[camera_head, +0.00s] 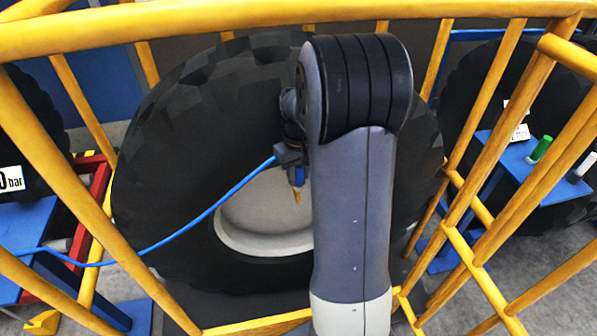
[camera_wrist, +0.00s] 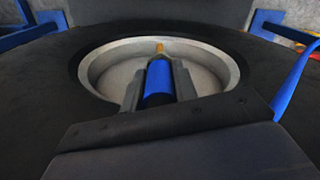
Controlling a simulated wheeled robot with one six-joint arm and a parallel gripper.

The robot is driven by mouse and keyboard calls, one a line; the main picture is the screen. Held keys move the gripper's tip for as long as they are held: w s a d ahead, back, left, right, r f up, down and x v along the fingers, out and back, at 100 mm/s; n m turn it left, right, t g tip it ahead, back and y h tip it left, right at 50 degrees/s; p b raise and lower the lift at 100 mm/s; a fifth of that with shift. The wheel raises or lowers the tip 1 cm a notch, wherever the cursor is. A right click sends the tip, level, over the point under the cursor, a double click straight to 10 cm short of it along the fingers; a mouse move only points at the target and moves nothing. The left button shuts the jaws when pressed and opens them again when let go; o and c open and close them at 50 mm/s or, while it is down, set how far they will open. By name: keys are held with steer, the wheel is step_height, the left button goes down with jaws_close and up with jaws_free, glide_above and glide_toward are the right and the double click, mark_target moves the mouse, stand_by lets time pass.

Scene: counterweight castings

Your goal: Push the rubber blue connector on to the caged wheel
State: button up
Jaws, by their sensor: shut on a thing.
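The caged wheel is a large black tyre (camera_head: 190,130) with a pale grey rim (camera_head: 265,215), inside yellow bars. My gripper (camera_head: 296,172) is over the rim, partly hidden by my arm. It is shut on the blue connector (camera_head: 299,177), which also shows between the fingers in the wrist view (camera_wrist: 159,82). A small brass-coloured piece (camera_wrist: 159,46) shows straight ahead of the connector, against the pale rim (camera_wrist: 115,65). I cannot tell whether it touches the connector or which part it belongs to. A blue hose (camera_head: 205,213) runs from the gripper area to the left.
The yellow cage (camera_head: 200,20) surrounds the wheel, with a top rail and slanted bars. Blue stands flank it; the right one (camera_head: 517,155) carries a green cylinder (camera_head: 541,148). A red frame (camera_head: 95,190) stands at left. More tyres are at both sides.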

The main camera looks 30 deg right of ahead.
steer(key=shift+f+b, duration=0.55)
steer(key=shift+f, duration=0.35)
steer(key=o, duration=0.9)
steer(key=shift+r, duration=0.15)
step_height(320, 180, up, 11)
steer(key=shift+f+b, duration=0.15)
steer(key=shift+b, duration=0.3)
steer(key=shift+f, duration=0.15)
step_height(320, 180, down, 10)
steer(key=shift+r+p, duration=0.1)
steer(key=shift+p, duration=0.75)
steer(key=shift+r, duration=0.25)
